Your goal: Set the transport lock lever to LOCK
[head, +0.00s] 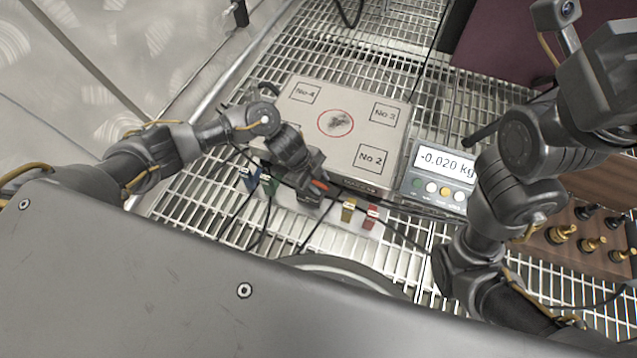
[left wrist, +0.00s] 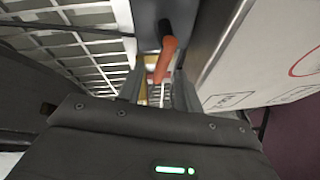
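The transport lock lever shows as an orange-red handle (head: 319,185) at the front edge of the scale (head: 345,124), beside my left gripper (head: 312,196). In the left wrist view the orange lever (left wrist: 164,58) stands between my left fingers (left wrist: 158,92), which are apart with a gap around it. I cannot tell whether either finger touches it. No LOCK marking is readable, and the gripper hides part of the lever's base. My right wrist (head: 598,85) is raised at the upper right; its fingertips cannot be made out.
The scale's display (head: 443,165) reads -0.020 kg. Yellow (head: 348,211) and red (head: 371,216) tagged blocks lie in front of the scale, with blue and green ones to the left. Brass weights (head: 561,234) stand in a wooden tray at right. Cables cross the grating floor.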

